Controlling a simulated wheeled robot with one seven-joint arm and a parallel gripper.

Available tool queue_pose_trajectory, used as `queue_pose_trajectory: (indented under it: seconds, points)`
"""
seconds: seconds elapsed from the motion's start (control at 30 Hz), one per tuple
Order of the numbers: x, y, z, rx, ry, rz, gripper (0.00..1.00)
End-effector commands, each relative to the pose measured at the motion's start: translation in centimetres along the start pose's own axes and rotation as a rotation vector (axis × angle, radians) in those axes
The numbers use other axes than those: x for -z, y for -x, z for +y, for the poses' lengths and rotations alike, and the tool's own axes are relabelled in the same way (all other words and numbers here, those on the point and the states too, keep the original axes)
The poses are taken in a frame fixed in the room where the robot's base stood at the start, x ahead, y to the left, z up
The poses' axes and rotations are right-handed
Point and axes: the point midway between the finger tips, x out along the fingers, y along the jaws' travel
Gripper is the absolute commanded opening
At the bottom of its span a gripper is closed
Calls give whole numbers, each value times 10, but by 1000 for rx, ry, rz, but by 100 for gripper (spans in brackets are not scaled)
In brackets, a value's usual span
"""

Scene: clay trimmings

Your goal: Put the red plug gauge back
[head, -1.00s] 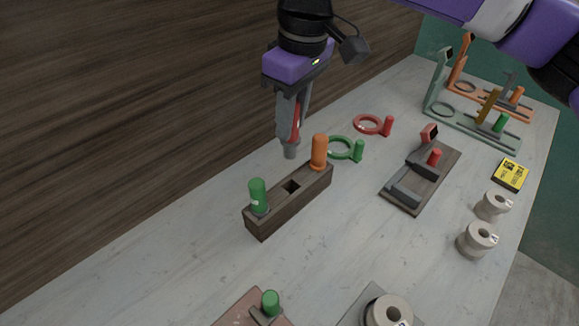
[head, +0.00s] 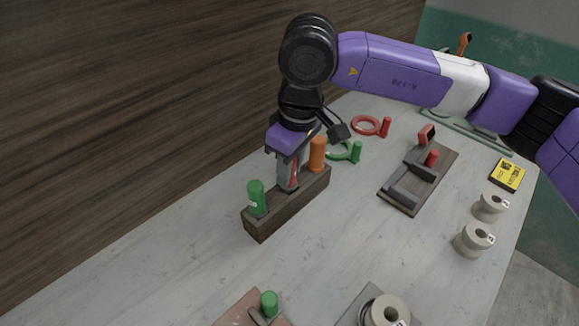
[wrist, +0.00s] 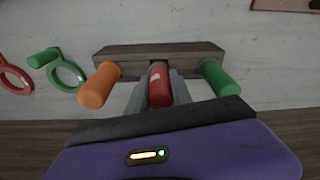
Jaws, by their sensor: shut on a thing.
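The red plug gauge (wrist: 159,88) is between the fingers of my gripper (head: 288,186), which is shut on it. In the head view the fingers mostly hide it, with a strip of red (head: 294,174) showing. The dark wooden block (head: 262,229) holds a green plug (head: 257,198) at one end and an orange plug (head: 317,154) at the other. My gripper is upright over the middle of the block, between these two plugs. The fingertips reach the block's top, where the middle hole is hidden. I cannot tell how deep the gauge sits in the hole.
A red ring gauge (head: 366,133) and a green ring gauge (head: 340,157) lie behind the block. A dark fixture (head: 397,195) stands right of it, with pale spools (head: 475,239) and a yellow box (head: 507,175) beyond. The table (head: 330,240) between is clear.

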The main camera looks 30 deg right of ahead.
Motion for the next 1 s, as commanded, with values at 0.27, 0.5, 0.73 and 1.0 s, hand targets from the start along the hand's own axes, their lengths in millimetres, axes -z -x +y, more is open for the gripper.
queue_pose_trajectory:
  seconds: [0.27,0.5,0.73,1.0]
  points:
    - [0,-5,0,0,0,0,0]
    - [-1,-9,0,0,0,-1,0]
    - [-1,-7,0,1,0,-1,48]
    - [-1,-5,0,1,0,-1,48]
